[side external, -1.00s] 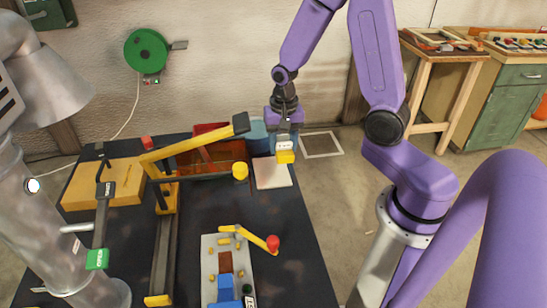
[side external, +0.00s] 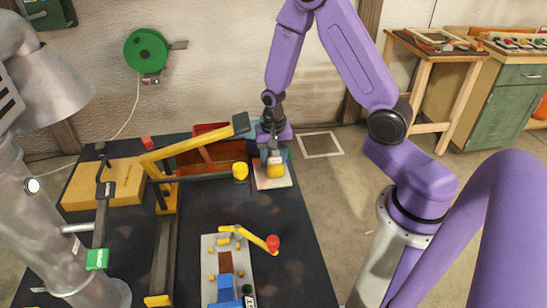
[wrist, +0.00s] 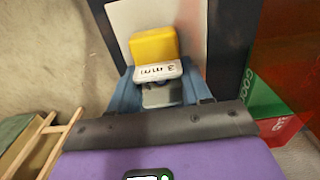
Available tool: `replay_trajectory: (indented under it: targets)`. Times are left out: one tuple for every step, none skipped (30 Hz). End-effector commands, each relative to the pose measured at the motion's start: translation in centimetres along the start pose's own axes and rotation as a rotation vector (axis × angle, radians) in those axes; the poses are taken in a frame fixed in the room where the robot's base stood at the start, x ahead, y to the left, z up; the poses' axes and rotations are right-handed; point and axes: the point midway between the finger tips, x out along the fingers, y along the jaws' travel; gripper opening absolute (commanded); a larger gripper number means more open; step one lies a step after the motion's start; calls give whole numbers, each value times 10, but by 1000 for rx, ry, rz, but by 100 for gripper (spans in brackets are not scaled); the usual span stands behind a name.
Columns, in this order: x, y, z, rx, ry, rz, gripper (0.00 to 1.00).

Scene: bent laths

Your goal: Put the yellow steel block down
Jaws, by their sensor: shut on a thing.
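The yellow steel block (side external: 276,171) is in my gripper (side external: 274,156), at the far right corner of the dark table. In the wrist view the yellow block (wrist: 153,44) shows beyond a white face marked "3 mm", between the blue fingers of my gripper (wrist: 157,82). The gripper is shut on it and points down. A pale square pad (side external: 264,183) lies under the block, and the pad also shows in the wrist view (wrist: 118,18). I cannot tell whether the block touches the pad.
A yellow clamp arm (side external: 190,143) with a yellow knob (side external: 240,171) stands left of the pad. Orange-red bins (side external: 213,157) are behind it. A toggle clamp with a red knob (side external: 272,243) sits nearer the front. The table right of it is bare.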

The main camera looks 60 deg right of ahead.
Motion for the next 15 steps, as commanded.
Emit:
replay_trajectory:
  targets:
    - [0,0,0,0,1,-1,0]
    - [0,0,0,0,1,-1,0]
    - [0,0,0,0,1,-1,0]
    - [0,0,0,0,1,-1,0]
    - [0,0,0,0,0,0,0]
    - [1,0,0,0,0,0,0]
    - [2,0,0,0,0,0,0]
    - [3,0,0,0,-1,1,0]
    - [3,0,0,1,-1,1,51]
    - [3,0,0,0,-1,1,61]
    - [3,0,0,0,-1,1,71]
    - [3,0,0,0,0,1,74]
    - [3,0,0,0,0,1,74]
    - [3,0,0,0,-1,1,74]
    - [3,0,0,0,0,1,74]
